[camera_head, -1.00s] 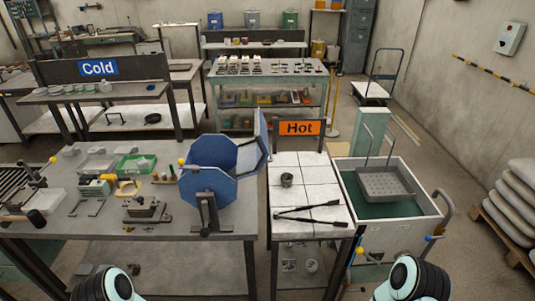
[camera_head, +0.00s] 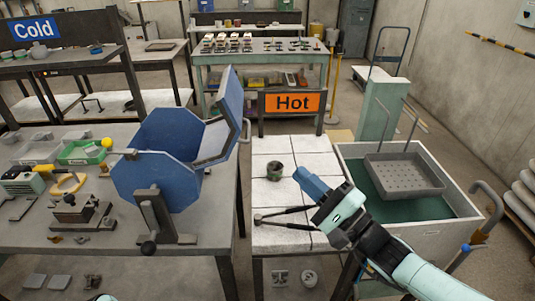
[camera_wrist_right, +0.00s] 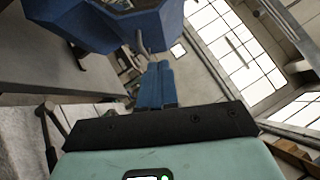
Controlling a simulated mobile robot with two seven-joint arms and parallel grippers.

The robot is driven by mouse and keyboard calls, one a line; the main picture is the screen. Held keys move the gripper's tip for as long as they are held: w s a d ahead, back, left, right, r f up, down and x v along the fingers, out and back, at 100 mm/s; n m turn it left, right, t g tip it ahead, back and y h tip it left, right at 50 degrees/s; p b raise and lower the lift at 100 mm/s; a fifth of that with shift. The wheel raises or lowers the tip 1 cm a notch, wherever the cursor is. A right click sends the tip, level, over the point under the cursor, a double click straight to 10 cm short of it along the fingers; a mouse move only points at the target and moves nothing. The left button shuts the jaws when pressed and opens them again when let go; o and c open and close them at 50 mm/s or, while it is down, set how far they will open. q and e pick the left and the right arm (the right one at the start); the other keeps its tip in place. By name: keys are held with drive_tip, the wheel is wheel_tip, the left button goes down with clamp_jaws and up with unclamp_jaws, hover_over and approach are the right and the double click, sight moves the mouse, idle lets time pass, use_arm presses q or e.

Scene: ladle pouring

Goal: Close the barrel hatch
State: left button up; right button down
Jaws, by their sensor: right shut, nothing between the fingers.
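The blue octagonal barrel (camera_head: 145,180) rests on its metal stand on the grey table in the head view. Its blue hatch (camera_head: 228,115) stands open, swung up and out to the right of the opening. A grey bar handle (camera_head: 245,130) is on the hatch's outer side. My right gripper (camera_head: 304,178) has blue fingers, which are shut and empty, above the white-tiled table and right of and lower than the hatch. In the right wrist view the shut fingers (camera_wrist_right: 155,85) point toward the blue barrel assembly (camera_wrist_right: 115,28), apart from it. My left gripper is out of view.
A tub with a perforated basket (camera_head: 405,175) is at right. A yellow-knobbed lever (camera_head: 107,143) sits left of the barrel.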

drive_tip(key=w+a+r+p, duration=0.2)
drive_tip(key=w+a+r, duration=0.3)
drive_tip(key=a, duration=0.5)
drive_tip(key=shift+w, duration=0.85)
drive_tip(key=shift+a+r, duration=0.1)
